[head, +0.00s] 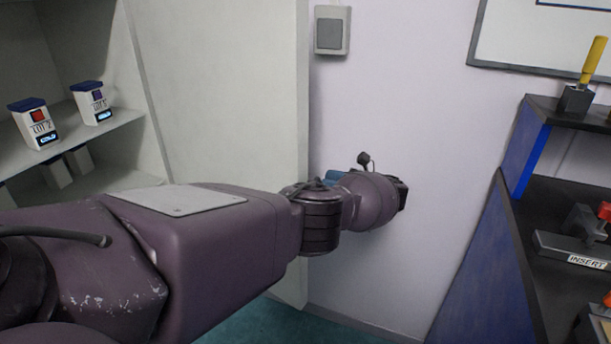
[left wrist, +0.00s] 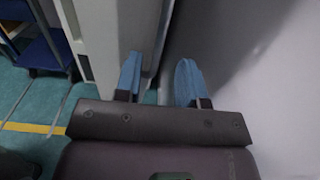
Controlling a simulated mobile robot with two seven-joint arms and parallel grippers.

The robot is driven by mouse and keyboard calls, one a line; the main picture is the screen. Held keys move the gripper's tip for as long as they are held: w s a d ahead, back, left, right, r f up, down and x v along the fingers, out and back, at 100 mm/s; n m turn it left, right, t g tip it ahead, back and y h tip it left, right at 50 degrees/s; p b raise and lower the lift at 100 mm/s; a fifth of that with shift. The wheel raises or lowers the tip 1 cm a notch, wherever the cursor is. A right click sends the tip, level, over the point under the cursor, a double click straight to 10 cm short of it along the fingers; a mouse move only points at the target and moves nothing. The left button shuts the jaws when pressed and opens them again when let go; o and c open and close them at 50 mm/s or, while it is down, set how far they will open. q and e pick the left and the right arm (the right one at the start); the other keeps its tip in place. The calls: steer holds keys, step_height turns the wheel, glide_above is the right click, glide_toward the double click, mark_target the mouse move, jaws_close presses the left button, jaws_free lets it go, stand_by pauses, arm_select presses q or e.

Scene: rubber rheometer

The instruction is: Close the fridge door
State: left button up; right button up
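The open fridge door (head: 225,90) is a tall pale panel in the head view, standing out from the shelves on the left towards the wall. My left arm reaches across in front of it. My left gripper is mostly hidden behind its own wrist there; only a bit of blue shows by the door's free edge. In the left wrist view, the gripper (left wrist: 158,82) has two blue fingers apart with nothing clearly held between them. The door (left wrist: 115,35) is beside the left finger, and the wall is beyond the right one. Contact cannot be told. My right gripper is not in view.
White containers, one marked LOT 2 (head: 35,122), stand on the fridge shelf (head: 105,135). The wall (head: 400,110) with a switch (head: 332,31) is close to the gripper. A dark and blue bench (head: 500,250) stands at the right. Green floor shows below.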

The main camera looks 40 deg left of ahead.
mark_target(307, 176)
arm_select(q)
steer(key=p+x, duration=0.1)
steer(key=x, duration=0.6)
jaws_close()
